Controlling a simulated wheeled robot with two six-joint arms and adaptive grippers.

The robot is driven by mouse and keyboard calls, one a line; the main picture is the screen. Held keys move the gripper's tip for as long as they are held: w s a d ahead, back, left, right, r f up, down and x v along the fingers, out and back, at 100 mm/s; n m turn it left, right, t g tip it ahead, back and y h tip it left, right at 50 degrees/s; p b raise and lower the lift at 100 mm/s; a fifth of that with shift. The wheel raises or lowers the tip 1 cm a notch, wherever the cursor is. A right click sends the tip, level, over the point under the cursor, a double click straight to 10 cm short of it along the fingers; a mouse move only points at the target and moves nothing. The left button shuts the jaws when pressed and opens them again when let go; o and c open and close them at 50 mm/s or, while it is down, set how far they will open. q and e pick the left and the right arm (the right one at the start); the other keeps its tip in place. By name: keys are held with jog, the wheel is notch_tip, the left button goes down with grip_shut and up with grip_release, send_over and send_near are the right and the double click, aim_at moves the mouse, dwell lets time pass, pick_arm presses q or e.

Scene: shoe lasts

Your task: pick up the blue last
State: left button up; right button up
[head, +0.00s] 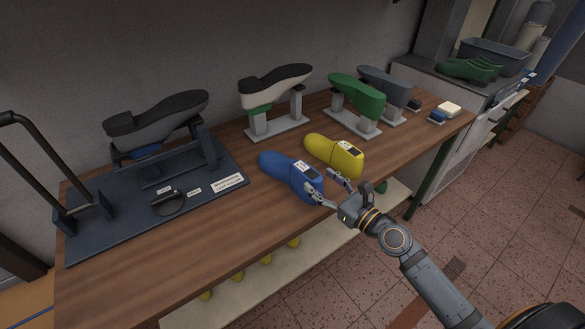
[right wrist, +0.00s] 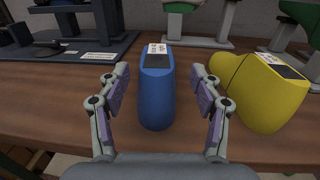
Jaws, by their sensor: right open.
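The blue last (head: 285,172) lies on the wooden table near its front edge, with a white label and a dark patch on its top. My right gripper (head: 323,183) is open at the near end of the blue last. In the right wrist view the blue last (right wrist: 157,92) stands between the two spread fingers of my right gripper (right wrist: 161,100), with a gap on each side. The yellow last (head: 335,153) lies just right of the blue one; it also shows in the right wrist view (right wrist: 262,90), close to the right finger. My left gripper is not in view.
A dark fixture board (head: 120,219) with a grey sole on a stand fills the table's left. Stands with a white and black shoe form (head: 275,88), a green one (head: 357,96) and a grey one (head: 383,84) stand behind. Table (head: 190,258) is clear at front left.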

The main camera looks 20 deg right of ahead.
aim_at(308, 171)
jog(key=shift+x, duration=0.9)
jog(key=shift+w, duration=0.2)
jog(key=shift+w+a+r, duration=0.1)
jog(key=shift+w+a, duration=0.05)
jog(key=shift+w, duration=0.05)
jog(key=p+x, duration=0.1)
jog(key=x, duration=0.3)
jog(key=shift+s+a+r, duration=0.1)
jog(key=shift+s+a, duration=0.05)
jog(key=shift+a, duration=0.05)
jog(key=shift+w+a, duration=0.2)
jog(key=shift+w, duration=0.2)
jog(key=shift+s+d, duration=0.1)
jog(key=shift+s, duration=0.05)
jog(key=shift+c, duration=0.6)
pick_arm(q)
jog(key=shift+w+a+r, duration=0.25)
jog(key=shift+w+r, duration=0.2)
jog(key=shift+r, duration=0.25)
pick_arm(e)
grip_shut()
